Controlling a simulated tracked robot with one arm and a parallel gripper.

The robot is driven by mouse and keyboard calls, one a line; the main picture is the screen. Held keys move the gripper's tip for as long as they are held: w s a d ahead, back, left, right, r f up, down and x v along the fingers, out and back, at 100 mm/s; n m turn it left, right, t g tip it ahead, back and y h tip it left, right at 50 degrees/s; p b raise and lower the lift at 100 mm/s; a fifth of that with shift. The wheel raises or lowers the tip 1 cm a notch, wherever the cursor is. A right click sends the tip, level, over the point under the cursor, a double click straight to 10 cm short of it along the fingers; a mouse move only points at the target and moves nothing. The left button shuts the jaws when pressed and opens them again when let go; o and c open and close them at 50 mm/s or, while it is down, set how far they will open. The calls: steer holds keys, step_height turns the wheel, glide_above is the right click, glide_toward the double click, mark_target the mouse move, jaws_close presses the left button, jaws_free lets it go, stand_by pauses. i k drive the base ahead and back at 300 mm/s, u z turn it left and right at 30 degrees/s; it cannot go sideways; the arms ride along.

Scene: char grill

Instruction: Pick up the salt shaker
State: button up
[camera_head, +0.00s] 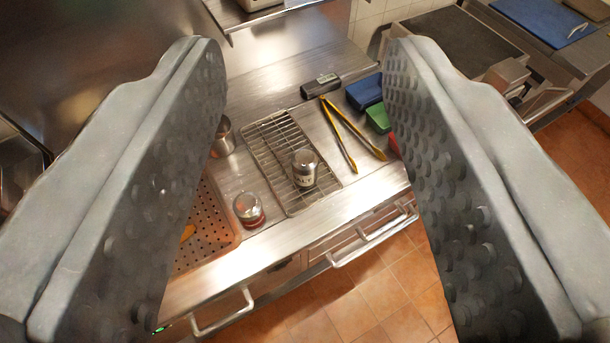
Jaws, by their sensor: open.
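The salt shaker (305,169) is a small metal shaker with a pale label around its side. It stands upright on a wire rack (270,140) on the steel counter. My gripper (300,60) is open, with its two large grey studded fingers at the left and right of the picture. The shaker shows in the gap between the fingers, beyond them and apart from both. Nothing is held.
A glass jar with red contents (249,209) stands left of the rack. A metal cup (222,137) is partly hidden by the left finger. Yellow-handled tongs (350,132), a black device (321,86) and blue (365,93) and green (378,118) containers lie to the right.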

mark_target(304, 161)
steer(key=u, duration=2.85)
steer(key=k, duration=0.85)
steer(key=z, duration=1.4)
steer(key=i, duration=0.5)
